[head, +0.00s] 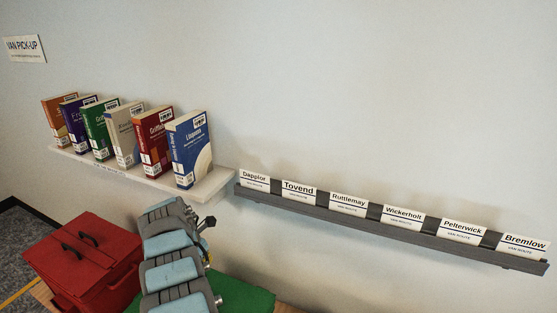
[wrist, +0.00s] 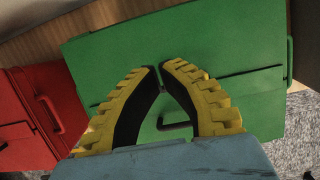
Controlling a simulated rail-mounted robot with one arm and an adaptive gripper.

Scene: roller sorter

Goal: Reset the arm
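In the wrist view my gripper (wrist: 160,68) shows two yellow ribbed fingers with black inner pads. Their tips come together almost touching, with a wedge-shaped gap behind them and nothing held between. The gripper is over a green lidded box (wrist: 235,75), whose dark handle shows through the gap; I cannot tell the height above it. In the head view my blue and grey arm (head: 175,260) rises at the bottom middle and hides part of the green box (head: 245,296). My gripper's fingers are hidden in that view.
A red lidded box (head: 90,250) stands left of my arm. Several upright books (head: 190,150) stand on a white shelf (head: 205,190) behind it. A dark rail (head: 400,233) with several name cards runs along the wall at right. A "VAN PICK-UP" sign (head: 24,48) hangs upper left.

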